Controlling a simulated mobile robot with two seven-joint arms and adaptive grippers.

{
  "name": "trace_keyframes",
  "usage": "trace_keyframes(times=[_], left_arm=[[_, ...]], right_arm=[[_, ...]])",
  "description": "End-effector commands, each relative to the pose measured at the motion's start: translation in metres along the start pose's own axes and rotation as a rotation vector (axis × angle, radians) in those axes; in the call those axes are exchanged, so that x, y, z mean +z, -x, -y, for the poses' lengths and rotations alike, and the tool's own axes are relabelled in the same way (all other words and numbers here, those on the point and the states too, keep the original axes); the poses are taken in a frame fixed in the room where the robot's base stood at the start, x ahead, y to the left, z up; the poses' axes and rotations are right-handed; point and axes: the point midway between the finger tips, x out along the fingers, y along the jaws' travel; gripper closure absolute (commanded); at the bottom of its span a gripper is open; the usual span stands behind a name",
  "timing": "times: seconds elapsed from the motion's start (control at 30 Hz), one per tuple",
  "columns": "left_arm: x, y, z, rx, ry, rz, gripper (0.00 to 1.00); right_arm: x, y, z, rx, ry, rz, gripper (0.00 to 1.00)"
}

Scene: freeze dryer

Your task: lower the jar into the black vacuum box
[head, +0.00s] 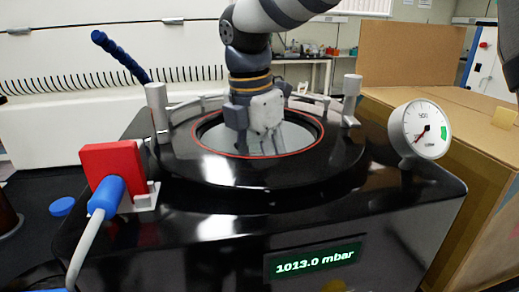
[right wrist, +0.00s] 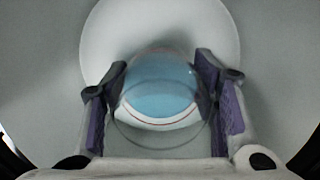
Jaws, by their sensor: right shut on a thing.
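The black vacuum box (head: 250,215) has a round top opening with a red seal ring (head: 238,155). My right gripper (head: 258,143) points down into this opening from above, with its fingers at or below the rim. In the right wrist view my right gripper (right wrist: 160,75) is shut on the jar (right wrist: 160,85), one finger on each side. The jar looks clear, with light blue inside and a white band with a red line. In the head view the jar is not clearly seen behind the fingers. My left gripper is out of view.
A round gauge (head: 420,130) stands at the box's right. A red block (head: 113,170) with a blue plug (head: 106,197) is at its left. Metal posts (head: 157,110) flank the opening. A display (head: 315,261) reads 1013.0 mbar. A pale disc (right wrist: 160,25) lies beyond the jar.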

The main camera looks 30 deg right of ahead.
Motion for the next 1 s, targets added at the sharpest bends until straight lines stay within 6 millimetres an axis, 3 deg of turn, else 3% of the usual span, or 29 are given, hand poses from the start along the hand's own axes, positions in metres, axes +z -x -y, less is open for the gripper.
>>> trace_keyframes(times=[1.0], left_arm=[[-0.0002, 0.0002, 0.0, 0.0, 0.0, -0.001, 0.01]], right_arm=[[-0.0009, -0.0081, -0.0002, 0.002, 0.001, 0.001, 0.88]])
